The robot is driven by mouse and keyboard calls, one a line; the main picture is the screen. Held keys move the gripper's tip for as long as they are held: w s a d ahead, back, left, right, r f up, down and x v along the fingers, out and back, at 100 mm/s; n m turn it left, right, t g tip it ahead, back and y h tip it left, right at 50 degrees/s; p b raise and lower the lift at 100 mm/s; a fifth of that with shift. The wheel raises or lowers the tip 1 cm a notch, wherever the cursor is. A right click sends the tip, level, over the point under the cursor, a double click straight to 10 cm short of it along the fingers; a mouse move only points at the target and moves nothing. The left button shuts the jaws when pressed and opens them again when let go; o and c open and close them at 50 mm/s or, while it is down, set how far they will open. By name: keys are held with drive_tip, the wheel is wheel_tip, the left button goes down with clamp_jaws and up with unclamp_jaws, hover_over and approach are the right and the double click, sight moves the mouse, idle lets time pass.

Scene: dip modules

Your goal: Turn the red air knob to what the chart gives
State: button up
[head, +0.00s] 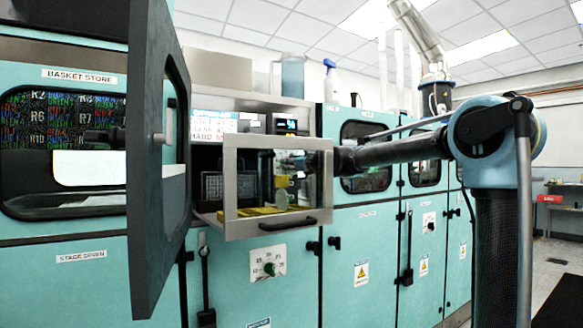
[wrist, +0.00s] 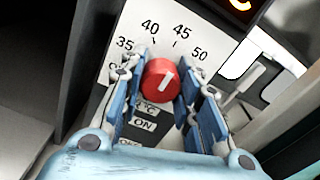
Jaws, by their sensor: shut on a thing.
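The red air knob (wrist: 157,68) shows in the wrist view on a white dial plate (wrist: 140,25) marked 35, 40, 45 and 50. Its white pointer line tilts up and right, toward the 45 to 50 side; the exact value is hard to tell. My gripper (wrist: 164,78) is shut on the knob, with blue fingers on both sides. In the head view the knob is not discernible, and my gripper is seen only unclearly behind the glazed door (head: 229,190). A chart-like sheet (head: 213,124) with coloured text hangs left of the displays, too small to read fully.
A dark-framed door (head: 148,235) stands open at the left. A spray bottle (head: 330,82) and a clear jug (head: 292,76) stand on top. An ON label (wrist: 145,125) sits below the red knob.

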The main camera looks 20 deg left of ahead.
drive_tip(key=o, duration=1.1)
drive_tip(key=shift+d, duration=0.15)
drive_tip(key=v, duration=1.1)
drive_tip(key=shift+s+d, duration=0.25)
drive_tip(key=shift+d, duration=0.05)
